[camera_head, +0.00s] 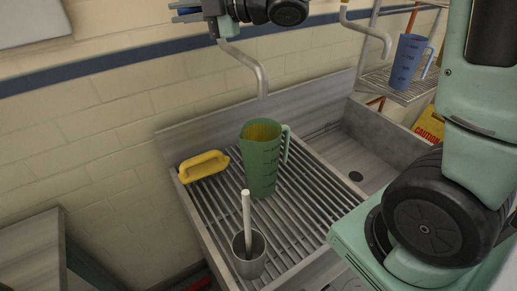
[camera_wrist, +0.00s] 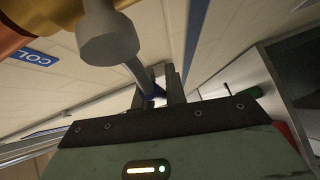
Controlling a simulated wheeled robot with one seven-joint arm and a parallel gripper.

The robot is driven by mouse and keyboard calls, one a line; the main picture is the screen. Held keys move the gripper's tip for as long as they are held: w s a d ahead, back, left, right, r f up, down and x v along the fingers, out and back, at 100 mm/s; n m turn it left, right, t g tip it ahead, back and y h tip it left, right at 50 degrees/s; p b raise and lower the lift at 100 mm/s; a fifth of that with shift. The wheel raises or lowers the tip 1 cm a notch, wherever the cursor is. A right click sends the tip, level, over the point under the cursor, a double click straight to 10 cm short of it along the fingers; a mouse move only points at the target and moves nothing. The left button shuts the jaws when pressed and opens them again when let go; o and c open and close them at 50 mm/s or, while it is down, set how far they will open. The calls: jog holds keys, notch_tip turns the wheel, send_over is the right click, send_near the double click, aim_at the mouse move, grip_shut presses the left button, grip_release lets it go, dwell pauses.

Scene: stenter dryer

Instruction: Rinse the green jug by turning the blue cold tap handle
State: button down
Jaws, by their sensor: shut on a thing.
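The green jug (camera_head: 261,165) stands upright on the slatted drainer, its mouth below the tip of a curved grey spout (camera_head: 250,68). The inside of the jug looks yellowish, and I see no water stream. The blue cold tap handle (camera_head: 186,10) is at the top edge of the head view. My gripper (camera_head: 209,14) is at the handle, partly cut off by the frame. In the wrist view my gripper (camera_wrist: 157,82) is shut on the handle, with a bit of blue (camera_wrist: 156,93) between its fingers. Most of the handle is hidden there.
A yellow-handled brush or scrubber (camera_head: 203,166) and a metal cup (camera_head: 248,254) with a pale rod stand on the drainer (camera_head: 215,222). A sink basin (camera_head: 365,150) lies right. A blue jug (camera_head: 408,62) sits on a rack.

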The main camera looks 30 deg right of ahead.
dwell(0.4)
jog(key=shift+d+r+m+t+y+b, duration=0.25)
jog(key=shift+m+y+b, duration=0.2)
jog(key=shift+b, duration=0.65)
notch_tip(320, 180, up, 3)
jog(key=shift+f+m+t+y+b, duration=0.2)
jog(key=shift+m+t+y+b, duration=0.5)
jog(key=shift+m+b, duration=0.3)
jog(key=shift+d, duration=0.1)
